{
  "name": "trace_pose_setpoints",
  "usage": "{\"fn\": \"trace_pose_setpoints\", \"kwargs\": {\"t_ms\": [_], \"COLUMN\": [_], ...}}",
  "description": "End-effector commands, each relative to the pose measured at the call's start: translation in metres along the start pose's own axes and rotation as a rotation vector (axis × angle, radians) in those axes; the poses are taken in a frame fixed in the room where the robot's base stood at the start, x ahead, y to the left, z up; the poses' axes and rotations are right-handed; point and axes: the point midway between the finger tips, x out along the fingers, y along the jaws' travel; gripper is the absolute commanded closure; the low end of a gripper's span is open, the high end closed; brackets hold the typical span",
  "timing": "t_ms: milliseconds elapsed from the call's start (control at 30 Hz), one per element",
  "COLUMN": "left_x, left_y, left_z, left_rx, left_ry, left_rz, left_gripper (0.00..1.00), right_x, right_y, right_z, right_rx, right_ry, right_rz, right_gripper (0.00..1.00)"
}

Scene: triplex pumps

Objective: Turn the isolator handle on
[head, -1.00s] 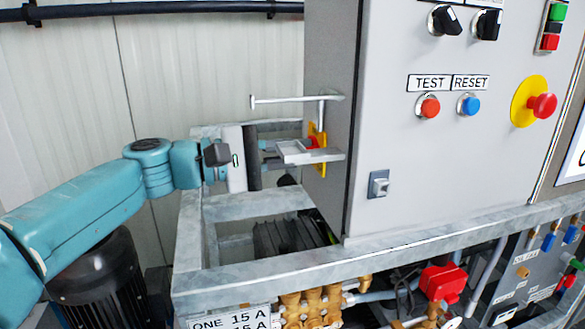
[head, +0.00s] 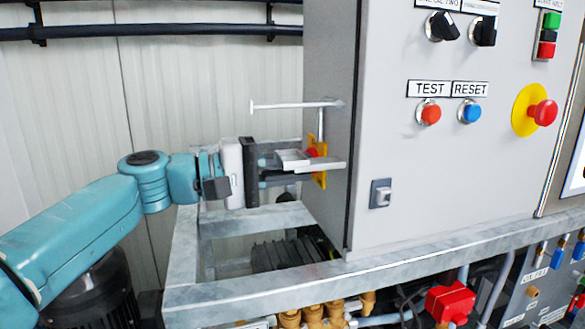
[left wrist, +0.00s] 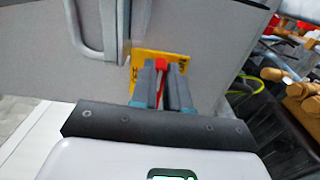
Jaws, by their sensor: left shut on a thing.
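The isolator handle is red on a yellow plate, on the left side of the grey cabinet. In the left wrist view the red handle (left wrist: 160,83) stands between my fingers, in front of the yellow plate (left wrist: 146,57). My left gripper (head: 296,163) reaches the handle from the left. In the left wrist view its fingers (left wrist: 160,80) are shut on the handle, one on each side. My right gripper is not in view.
The grey cabinet (head: 385,140) carries buttons and a red emergency stop (head: 543,112). The steel frame (head: 235,297) runs below. A pale wall (head: 80,90) stands behind.

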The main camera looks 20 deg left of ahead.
Motion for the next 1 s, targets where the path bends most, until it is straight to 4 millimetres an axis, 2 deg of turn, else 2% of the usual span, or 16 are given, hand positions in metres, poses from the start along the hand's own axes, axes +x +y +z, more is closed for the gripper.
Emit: {"fn": "trace_pose_setpoints", "kwargs": {"t_ms": [67,100,167,567,667,767,1000], "left_x": [0.000,0.000,0.000,0.000,-0.005,-0.020,-0.082], "left_y": [-0.001,-0.001,-0.001,-0.001,-0.001,-0.001,-0.001], "left_z": [0.001,0.001,0.000,0.000,-0.001,-0.001,-0.001], "left_rx": [0.003,0.003,0.002,0.000,-0.001,-0.001,-0.001], "left_ry": [-0.002,-0.002,-0.002,-0.001,0.002,0.003,0.006], "left_rz": [-0.002,-0.002,-0.002,-0.001,-0.001,-0.001,-0.001], "left_gripper": [1.00,0.79,0.60,0.60,0.60,0.60,0.60], "right_x": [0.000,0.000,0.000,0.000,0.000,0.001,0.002], "right_y": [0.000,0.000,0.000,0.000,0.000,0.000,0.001], "right_z": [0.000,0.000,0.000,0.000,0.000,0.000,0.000], "right_rx": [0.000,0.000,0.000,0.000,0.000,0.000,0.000], "right_ry": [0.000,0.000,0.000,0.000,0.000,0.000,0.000], "right_rz": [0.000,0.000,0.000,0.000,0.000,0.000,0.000], "right_gripper": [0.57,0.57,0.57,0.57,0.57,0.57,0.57]}}
